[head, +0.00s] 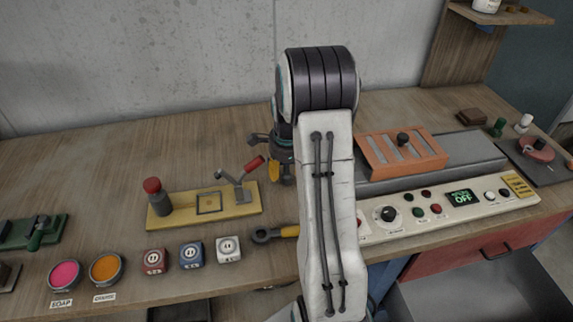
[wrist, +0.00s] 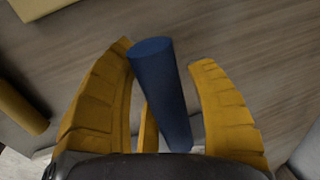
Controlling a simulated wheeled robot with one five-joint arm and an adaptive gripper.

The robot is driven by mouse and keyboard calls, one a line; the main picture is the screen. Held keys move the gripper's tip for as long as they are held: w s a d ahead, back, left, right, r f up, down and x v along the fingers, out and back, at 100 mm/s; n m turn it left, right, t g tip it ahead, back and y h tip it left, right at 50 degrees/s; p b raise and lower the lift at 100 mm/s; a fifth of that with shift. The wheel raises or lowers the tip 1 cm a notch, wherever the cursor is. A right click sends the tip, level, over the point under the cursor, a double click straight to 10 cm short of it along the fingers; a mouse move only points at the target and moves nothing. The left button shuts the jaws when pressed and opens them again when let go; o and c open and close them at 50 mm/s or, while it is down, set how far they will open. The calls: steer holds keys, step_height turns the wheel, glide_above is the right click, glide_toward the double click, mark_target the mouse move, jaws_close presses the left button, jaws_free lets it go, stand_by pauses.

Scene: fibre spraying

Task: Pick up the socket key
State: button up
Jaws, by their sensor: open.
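A blue cylinder (wrist: 163,90), which may be the socket key's handle, stands out toward the camera between my gripper's fingers in the wrist view. My gripper (wrist: 163,57) is open, with one yellow finger on each side of the cylinder. The left finger looks closer to it, and a gap shows on the right. I cannot tell whether either finger touches it. In the head view my gripper (head: 281,172) is mostly behind my arm, with one yellow finger showing above the bench. The blue cylinder is hidden there.
A ring-ended tool with a yellow handle (head: 272,235) lies left of my arm. A yellow plate (head: 235,208) with a clamp and a red-capped bottle is behind it. A control panel (head: 470,205) reading OFF and an orange slotted frame (head: 425,165) stand right. An open drawer is front right.

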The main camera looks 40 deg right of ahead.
jaws_close()
stand_by(0.3)
steer(key=shift+r, duration=0.15)
